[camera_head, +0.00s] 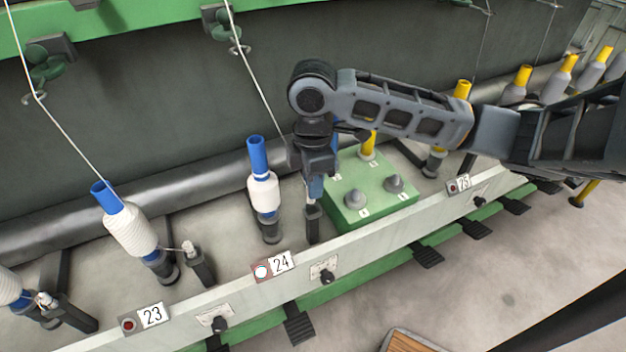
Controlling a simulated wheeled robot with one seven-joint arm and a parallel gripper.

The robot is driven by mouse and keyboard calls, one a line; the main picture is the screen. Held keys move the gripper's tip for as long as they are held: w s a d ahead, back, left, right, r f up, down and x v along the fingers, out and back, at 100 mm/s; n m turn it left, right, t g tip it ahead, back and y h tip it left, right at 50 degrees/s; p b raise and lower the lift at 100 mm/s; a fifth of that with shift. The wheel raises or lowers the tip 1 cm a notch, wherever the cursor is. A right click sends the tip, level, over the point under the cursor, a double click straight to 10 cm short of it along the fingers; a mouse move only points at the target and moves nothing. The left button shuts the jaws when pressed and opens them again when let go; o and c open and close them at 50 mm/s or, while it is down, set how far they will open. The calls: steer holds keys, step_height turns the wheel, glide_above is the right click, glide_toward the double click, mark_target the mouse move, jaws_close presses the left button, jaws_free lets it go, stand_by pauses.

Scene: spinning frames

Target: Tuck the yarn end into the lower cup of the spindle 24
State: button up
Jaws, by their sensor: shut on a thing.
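Spindle 24 (263,193) stands upright behind the rail plate marked 24 (281,262). It has a blue tube top, a white yarn package and a blue lower part. Its dark grey lower cup (270,229) is at the base. The white yarn (257,84) runs down from a green guide (228,28) to my gripper and goes out of sight behind it. My gripper (315,190) points down just right of the spindle, apart from it, above a short dark post (312,224). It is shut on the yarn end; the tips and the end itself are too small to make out.
A green box with grey knobs (365,195) stands close to the right of my gripper. The spindle by plate 23 (133,228) stands at the left. The pale rail (215,298) runs along the front, with dark pedals (299,328) below. A dark roller lies behind.

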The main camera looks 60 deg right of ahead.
steer(key=shift+f+b, duration=0.95)
steer(key=shift+f, duration=0.55)
steer(key=o, duration=0.8)
steer(key=shift+r+p, duration=0.3)
steer(key=shift+r, duration=3.65)
